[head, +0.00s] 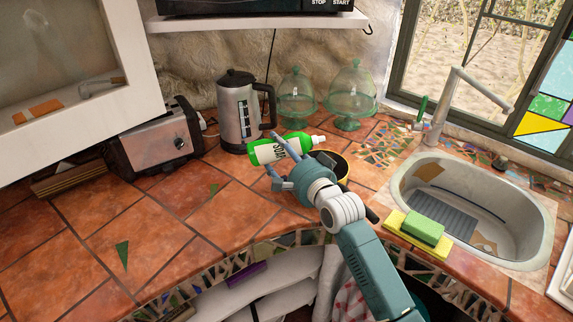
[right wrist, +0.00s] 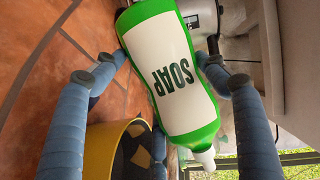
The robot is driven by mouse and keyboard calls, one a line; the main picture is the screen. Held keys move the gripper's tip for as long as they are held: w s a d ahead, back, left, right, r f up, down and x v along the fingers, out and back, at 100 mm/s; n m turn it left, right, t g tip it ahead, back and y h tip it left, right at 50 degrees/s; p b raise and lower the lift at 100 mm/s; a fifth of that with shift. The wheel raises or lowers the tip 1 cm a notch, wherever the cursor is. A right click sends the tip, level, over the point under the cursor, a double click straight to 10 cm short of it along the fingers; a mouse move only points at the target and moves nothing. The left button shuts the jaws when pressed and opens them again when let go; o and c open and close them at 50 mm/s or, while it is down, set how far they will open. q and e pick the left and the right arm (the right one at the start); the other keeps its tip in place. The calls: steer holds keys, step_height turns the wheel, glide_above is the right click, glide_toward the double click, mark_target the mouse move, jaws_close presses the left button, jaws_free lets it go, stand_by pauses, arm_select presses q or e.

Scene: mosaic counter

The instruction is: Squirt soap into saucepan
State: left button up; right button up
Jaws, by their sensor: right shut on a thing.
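The green soap bottle (head: 282,149) with a white label and white nozzle is held almost lying on its side above the counter. Its nozzle points right in the head view. My right gripper (head: 277,161) is shut around the bottle, which also fills the middle of the right wrist view (right wrist: 172,75). The saucepan (head: 344,163), yellow outside and dark inside, stands on the counter partly hidden by my right gripper. It shows at the lower left of the right wrist view (right wrist: 97,150), with the nozzle to its right in that picture. My left gripper is not in view.
A steel kettle (head: 238,112), a toaster (head: 155,145) and two green glass domed stands (head: 351,95) are behind. The sink (head: 475,205) is at the right, with a green and yellow sponge (head: 423,229) on its near side. The left counter is mostly clear.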

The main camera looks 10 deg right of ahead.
mark_target(280, 147)
steer(key=shift+s+a+r+m+t+b, duration=0.1)
steer(key=shift+a+r+m+t+b, duration=0.15)
steer(key=shift+m+b, duration=0.6)
steer(key=r+m+b, duration=0.1)
steer(key=b, duration=0.1)
steer(key=m+t+b, duration=0.1)
steer(key=b, duration=0.1)
steer(key=r+m+t+y+b, duration=0.1)
steer(key=shift+a+r+b, duration=0.25)
steer(key=shift+r+b, duration=0.05)
steer(key=shift+b, duration=0.1)
steer(key=r, duration=0.1)
steer(key=m+p, duration=0.1)
steer(key=r+m, duration=0.1)
steer(key=shift+d+r+t, duration=0.25)
steer(key=shift+r+t, duration=0.1)
steer(key=shift+d+r+m+t, duration=0.3)
steer(key=shift+r+m, duration=0.35)
steer(key=shift+m, duration=0.2)
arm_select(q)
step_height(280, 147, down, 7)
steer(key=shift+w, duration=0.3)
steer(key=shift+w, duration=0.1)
arm_select(e)
steer(key=shift+a+f, duration=0.1)
